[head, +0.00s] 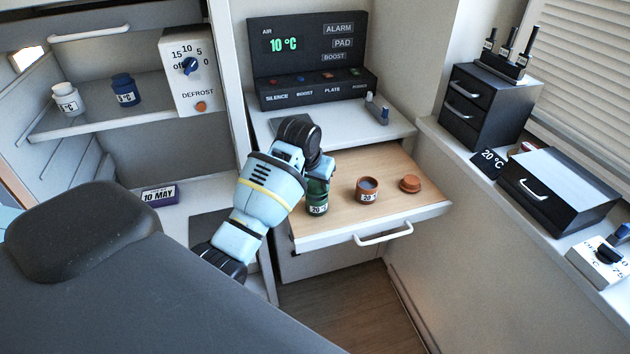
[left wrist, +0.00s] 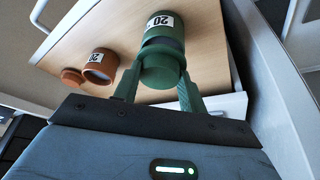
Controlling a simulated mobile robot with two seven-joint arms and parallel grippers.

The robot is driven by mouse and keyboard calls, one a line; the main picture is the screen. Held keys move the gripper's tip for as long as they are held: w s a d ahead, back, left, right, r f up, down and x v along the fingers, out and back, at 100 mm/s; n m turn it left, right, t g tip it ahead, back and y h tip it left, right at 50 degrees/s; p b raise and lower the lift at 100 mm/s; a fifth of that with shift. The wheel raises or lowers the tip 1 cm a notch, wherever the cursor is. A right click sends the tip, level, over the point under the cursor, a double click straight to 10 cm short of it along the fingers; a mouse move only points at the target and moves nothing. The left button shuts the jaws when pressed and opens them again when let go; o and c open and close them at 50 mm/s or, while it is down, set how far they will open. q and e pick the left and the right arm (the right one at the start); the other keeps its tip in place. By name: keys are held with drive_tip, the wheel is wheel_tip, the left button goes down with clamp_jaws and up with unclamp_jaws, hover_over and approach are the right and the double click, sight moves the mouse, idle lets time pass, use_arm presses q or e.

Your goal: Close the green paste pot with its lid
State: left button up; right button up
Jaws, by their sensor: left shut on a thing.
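The green paste pot (head: 317,203) stands upright on the pulled-out wooden board, near its left end, with a white "20" label. It also shows in the left wrist view (left wrist: 178,22). My left gripper (head: 319,176) is right above the pot, pointing down. In the left wrist view its fingers (left wrist: 157,92) are shut on the green lid (left wrist: 160,74). The lid is lined up with the pot's mouth, with a dark grey band between them. I cannot tell whether the lid is seated or just above. My right gripper is not in view.
An open orange-brown pot (head: 367,190) stands right of the green pot, and its lid (head: 410,184) lies farther right on the board (head: 425,203). The control panel (head: 310,60) rises behind. A shelf with a white jar (head: 67,99) and a blue jar (head: 125,91) is at left.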

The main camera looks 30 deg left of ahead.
use_arm(q)
drive_tip(key=shift+f, duration=0.95)
idle(0.6)
drive_tip(key=o, duration=1)
drive_tip(key=shift+o, duration=0.2)
drive_tip(key=shift+r, duration=0.1)
drive_tip(key=v, duration=0.7)
drive_tip(key=shift+r, duration=0.35)
drive_tip(key=shift+s+d+f, duration=0.1)
drive_tip(key=shift+s, duration=0.1)
